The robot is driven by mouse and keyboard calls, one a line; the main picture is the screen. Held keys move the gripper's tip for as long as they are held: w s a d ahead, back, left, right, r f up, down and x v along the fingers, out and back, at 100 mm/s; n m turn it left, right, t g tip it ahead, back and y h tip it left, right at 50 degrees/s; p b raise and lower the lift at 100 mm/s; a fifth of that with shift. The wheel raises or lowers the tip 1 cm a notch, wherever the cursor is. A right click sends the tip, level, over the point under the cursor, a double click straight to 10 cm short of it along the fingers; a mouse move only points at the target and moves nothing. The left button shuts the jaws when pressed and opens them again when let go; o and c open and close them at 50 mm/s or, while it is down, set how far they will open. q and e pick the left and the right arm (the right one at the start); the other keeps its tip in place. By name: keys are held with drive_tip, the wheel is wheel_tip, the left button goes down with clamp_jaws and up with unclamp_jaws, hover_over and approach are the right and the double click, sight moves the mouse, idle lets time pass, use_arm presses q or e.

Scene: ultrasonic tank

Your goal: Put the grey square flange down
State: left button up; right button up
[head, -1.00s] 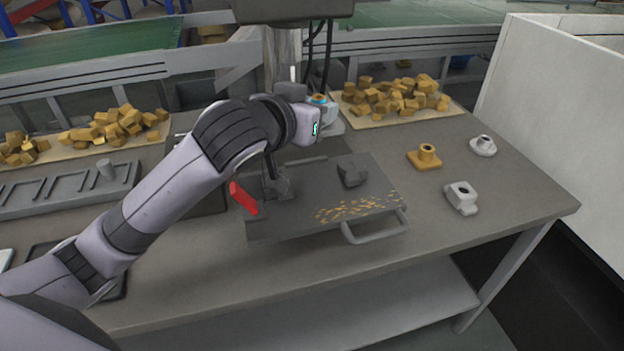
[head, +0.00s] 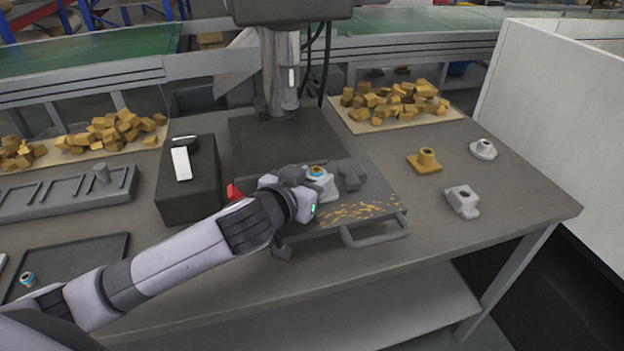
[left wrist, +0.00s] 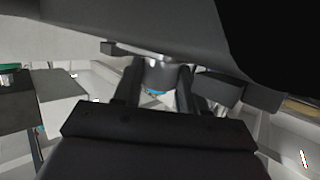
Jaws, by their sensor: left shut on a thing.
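My left gripper (left wrist: 157,96) is shut on a grey thing (left wrist: 160,74) that shows between its two dark fingers in the left wrist view. In the head view my left arm reaches over the front of the dark plate (head: 330,218). My right gripper is not in view.
A dark block (head: 354,181) and yellow chips lie on the plate. A yellow square flange (head: 425,162), a white round flange (head: 483,149) and a light grey fitting (head: 462,201) stand right. A black box (head: 189,200) stands left of the plate; a dark tray (head: 75,262) lies front left.

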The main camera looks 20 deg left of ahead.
use_arm(q)
drive_tip(key=o, duration=1.2)
drive_tip(key=shift+f, duration=0.1)
drive_tip(key=shift+s+r, duration=0.1)
drive_tip(key=shift+r, duration=0.1)
drive_tip(key=v, duration=1.1)
drive_tip(key=shift+s+a+r, duration=0.1)
drive_tip(key=shift+s+r, duration=0.05)
drive_tip(key=shift+s, duration=0.25)
drive_tip(key=shift+s, duration=0.1)
